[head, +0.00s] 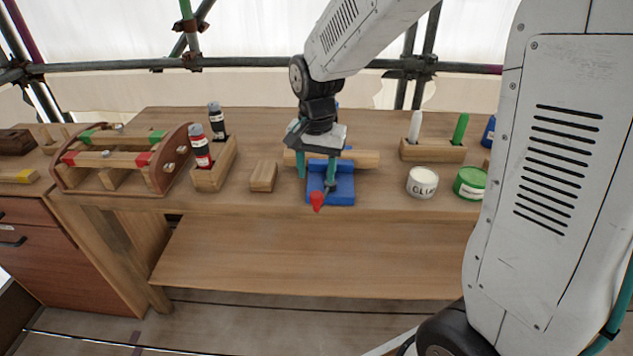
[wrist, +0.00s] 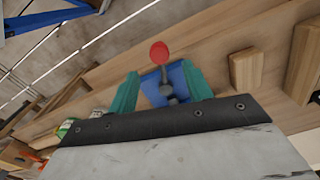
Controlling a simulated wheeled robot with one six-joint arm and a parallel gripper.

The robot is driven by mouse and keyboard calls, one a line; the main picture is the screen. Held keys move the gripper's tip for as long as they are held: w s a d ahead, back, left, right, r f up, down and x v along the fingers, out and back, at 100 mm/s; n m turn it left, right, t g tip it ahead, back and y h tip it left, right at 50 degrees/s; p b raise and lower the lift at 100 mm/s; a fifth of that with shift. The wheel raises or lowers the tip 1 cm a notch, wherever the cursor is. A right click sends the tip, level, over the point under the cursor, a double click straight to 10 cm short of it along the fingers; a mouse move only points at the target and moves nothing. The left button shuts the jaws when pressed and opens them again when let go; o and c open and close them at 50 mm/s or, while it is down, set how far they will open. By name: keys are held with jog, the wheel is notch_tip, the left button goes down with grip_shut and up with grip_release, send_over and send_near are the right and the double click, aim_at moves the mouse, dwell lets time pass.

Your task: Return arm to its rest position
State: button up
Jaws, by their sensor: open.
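The blue block (head: 343,187) sits near the bench's front edge, partly hidden by my gripper. A red-tipped piece with a grey shaft (wrist: 160,54) stands out from the blue block toward the front edge; its red tip also shows in the head view (head: 317,200). Whether a finger touches the piece, I cannot tell. My arm reaches forward from the right.
A wooden cylinder (head: 367,158) lies behind the blue block. A small wooden block (head: 263,176), a holder with bottles (head: 214,178) and a wooden carrier (head: 160,180) stand left. A white jar (head: 422,182), a green tin (head: 470,182) and a marker holder (head: 433,152) stand right.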

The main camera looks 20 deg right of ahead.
jog(key=shift+r, duration=0.25)
dwell(0.3)
jog(key=shift+s+n, duration=0.15)
jog(key=shift+n, duration=0.15)
jog(key=s+d+r+n, duration=0.1)
jog(key=s+r+n, duration=0.1)
jog(key=s, duration=0.6)
jog(key=s+d+r+n+t, duration=0.1)
jog(key=s+r+n, duration=0.2)
jog(key=s+r, duration=0.2)
jog(key=s+r+n, duration=0.2)
jog(key=s+r, duration=0.1)
jog(key=s, duration=0.8)
jog(key=shift+s+d+r, duration=0.3)
jog(key=shift+s+d, duration=0.05)
jog(key=shift+d, duration=0.05)
